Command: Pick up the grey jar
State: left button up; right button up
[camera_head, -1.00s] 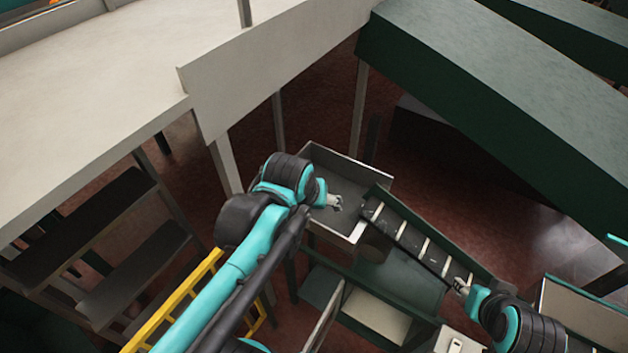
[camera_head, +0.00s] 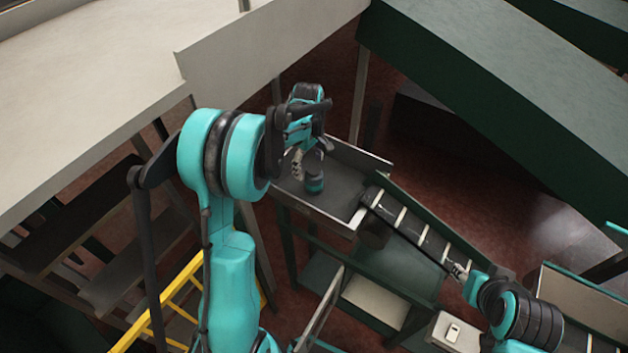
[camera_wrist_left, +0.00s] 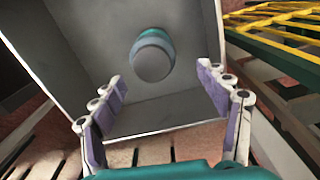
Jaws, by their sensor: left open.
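A round grey jar (camera_wrist_left: 153,60) with a teal band stands in a grey tray (camera_wrist_left: 75,30) in the left wrist view. In the head view a dark, teal-banded round thing in the tray (camera_head: 345,190), just beside the gripper, looks like the same jar (camera_head: 315,185). My left gripper (camera_head: 297,164) is over the tray. Its fingers are spread wide and empty in the wrist view, with the jar ahead between and beyond the tips. My right gripper (camera_head: 458,271) is by the roller conveyor; its jaws are too small to read.
The roller conveyor (camera_head: 423,237) runs down right from the tray. A yellow ladder-like frame (camera_head: 165,315) stands at lower left. A pale chute (camera_head: 270,50) and a dark green slab (camera_head: 480,90) lie behind. A small white switch box (camera_head: 452,330) is at the front.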

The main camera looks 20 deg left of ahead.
aim_at(314, 177)
pick_arm(q)
jog(key=f, duration=0.2)
jog(key=d+f, duration=0.1)
jog(key=f, duration=0.2)
jog(key=shift+w+d+f, duration=0.2)
jog(key=shift+d+f, duration=0.05)
jog(key=shift+f, duration=0.3)
jog(key=c, duration=1.4)
